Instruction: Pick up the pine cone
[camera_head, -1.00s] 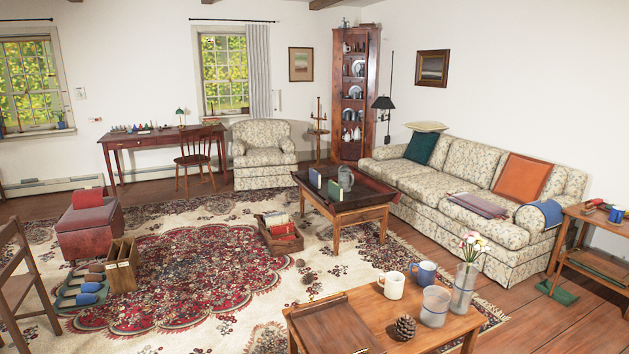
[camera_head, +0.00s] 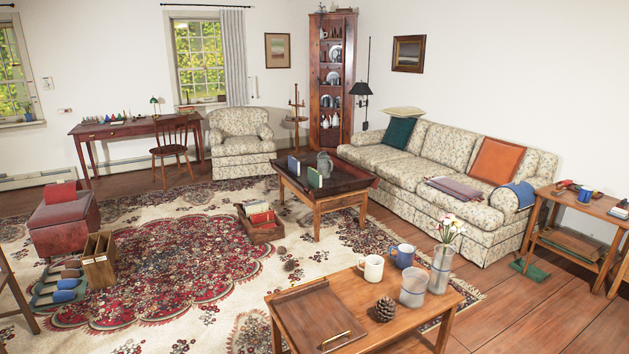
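A brown pine cone (camera_head: 385,309) sits upright on the near wooden table (camera_head: 348,280) at the bottom centre right. It stands between a wooden tray (camera_head: 303,322) on its left and a clear glass container (camera_head: 413,287) on its right. Two more small brown cone-like things lie on the rug, one beside the book crate (camera_head: 281,250) and one nearer the table (camera_head: 291,265). Neither of my grippers shows in the head view.
A white mug (camera_head: 371,268), a blue mug (camera_head: 403,256) and a glass vase with flowers (camera_head: 442,269) stand behind the pine cone. A patterned sofa (camera_head: 440,180) is beyond. Bare wood floor lies right of the table; open rug (camera_head: 220,325) lies to its left.

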